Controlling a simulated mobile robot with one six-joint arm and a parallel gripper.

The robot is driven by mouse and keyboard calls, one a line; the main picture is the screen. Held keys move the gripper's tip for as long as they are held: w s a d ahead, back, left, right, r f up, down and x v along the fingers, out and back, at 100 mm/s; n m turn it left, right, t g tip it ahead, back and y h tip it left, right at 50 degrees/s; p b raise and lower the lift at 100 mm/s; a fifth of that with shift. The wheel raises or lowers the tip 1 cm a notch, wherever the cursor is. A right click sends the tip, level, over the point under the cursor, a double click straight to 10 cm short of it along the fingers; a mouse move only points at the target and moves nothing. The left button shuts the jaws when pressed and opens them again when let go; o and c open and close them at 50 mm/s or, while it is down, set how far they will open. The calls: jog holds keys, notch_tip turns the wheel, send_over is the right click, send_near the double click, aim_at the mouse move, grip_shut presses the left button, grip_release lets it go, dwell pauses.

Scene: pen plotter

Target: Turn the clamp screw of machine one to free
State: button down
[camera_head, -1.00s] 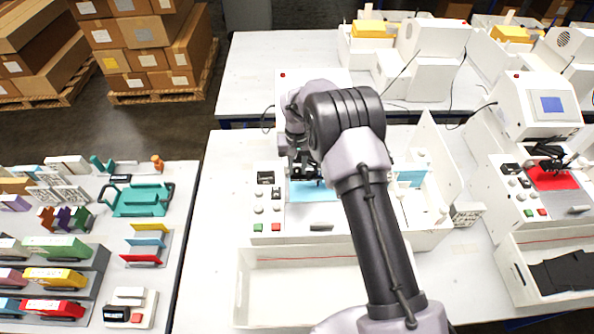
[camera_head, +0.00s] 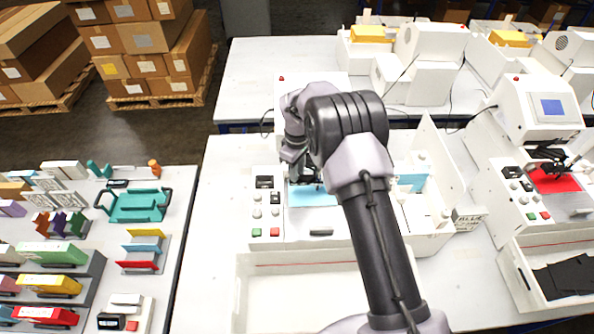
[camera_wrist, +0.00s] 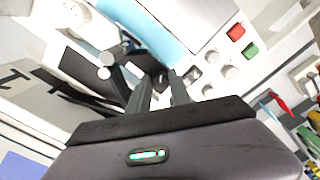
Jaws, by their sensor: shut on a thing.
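Machine one (camera_head: 300,242) is the white pen plotter in the middle of the head view, with a light blue sheet (camera_head: 312,197) on its bed. The sheet also shows at the top of the wrist view (camera_wrist: 150,22). My gripper (camera_wrist: 161,95) is shut on a small dark knob, apparently the clamp screw (camera_wrist: 160,82), beside the black pen carriage (camera_wrist: 125,58). The fingers hide most of the screw, so its turn angle cannot be read. In the head view my arm covers the right part of the bed and much of the carriage.
A panel with white knobs, a green button (camera_head: 256,232) and a red button (camera_head: 274,232) lies left of the bed. An open white tray (camera_head: 300,290) is in front. Another plotter with a red sheet (camera_head: 556,181) stands right. A parts table is at left.

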jog(key=shift+w+n, duration=0.1)
jog(key=shift+n, duration=0.9)
jog(key=c, duration=1.2)
grip_release()
jog(key=shift+o, duration=0.2)
jog(key=shift+r, duration=0.1)
notch_tip(320, 180, up, 17)
jog(key=p, duration=0.1)
jog(key=shift+r, duration=0.15)
